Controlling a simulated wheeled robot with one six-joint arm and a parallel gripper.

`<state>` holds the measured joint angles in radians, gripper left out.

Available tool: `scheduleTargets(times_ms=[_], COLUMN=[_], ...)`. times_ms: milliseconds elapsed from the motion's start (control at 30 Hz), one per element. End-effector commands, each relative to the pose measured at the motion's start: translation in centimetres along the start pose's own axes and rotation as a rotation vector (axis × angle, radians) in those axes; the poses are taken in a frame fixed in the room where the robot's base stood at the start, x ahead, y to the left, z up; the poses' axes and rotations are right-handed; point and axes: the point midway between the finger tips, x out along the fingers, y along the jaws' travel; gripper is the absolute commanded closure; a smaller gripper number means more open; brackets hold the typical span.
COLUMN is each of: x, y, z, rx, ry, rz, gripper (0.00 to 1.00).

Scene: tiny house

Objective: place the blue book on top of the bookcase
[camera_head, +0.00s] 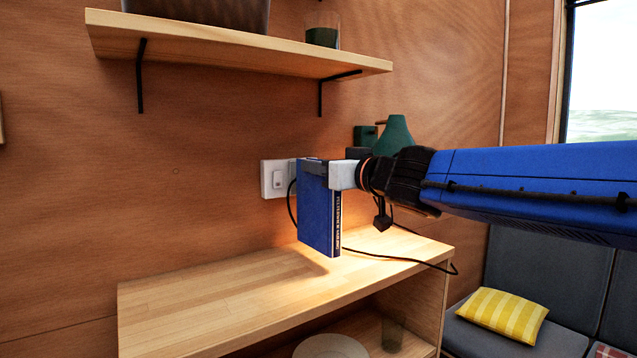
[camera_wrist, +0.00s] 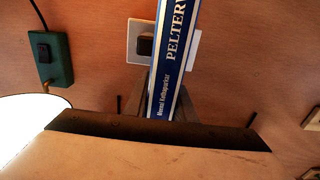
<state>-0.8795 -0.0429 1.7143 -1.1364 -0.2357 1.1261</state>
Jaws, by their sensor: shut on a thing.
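The blue book (camera_head: 317,209) hangs upright in my gripper (camera_head: 338,172), above the wooden top of the bookcase (camera_head: 220,298). A gap and a shadow seem to show between the book's lower edge and the top. My gripper is shut on the upper part of the book. In the wrist view the book's blue spine (camera_wrist: 172,62) with white lettering stands between the fingers (camera_wrist: 168,108); the fingertips are partly hidden by the gripper body. The bookcase is not clearly seen in the wrist view.
A wall socket (camera_head: 275,179) is behind the book. The left of the top is clear.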

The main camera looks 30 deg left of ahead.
Motion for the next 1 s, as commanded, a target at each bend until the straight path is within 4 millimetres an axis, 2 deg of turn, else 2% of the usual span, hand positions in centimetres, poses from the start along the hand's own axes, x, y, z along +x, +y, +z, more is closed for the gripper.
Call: scheduleTargets(times_ms=[333, 833, 867, 900, 1000], x=[0.2, 0.4, 0.4, 0.4, 0.4], y=[0.0, 0.0, 0.0, 0.0, 0.0], z=[3.0, 3.5, 3.6, 3.6, 3.6], rx=[0.001, 0.000, -0.001, -0.001, -0.001], ry=[0.001, 0.001, 0.000, 0.000, 0.000], rz=[0.000, 0.000, 0.000, 0.000, 0.000], gripper=[1.00, 1.00, 0.70, 0.60, 0.58])
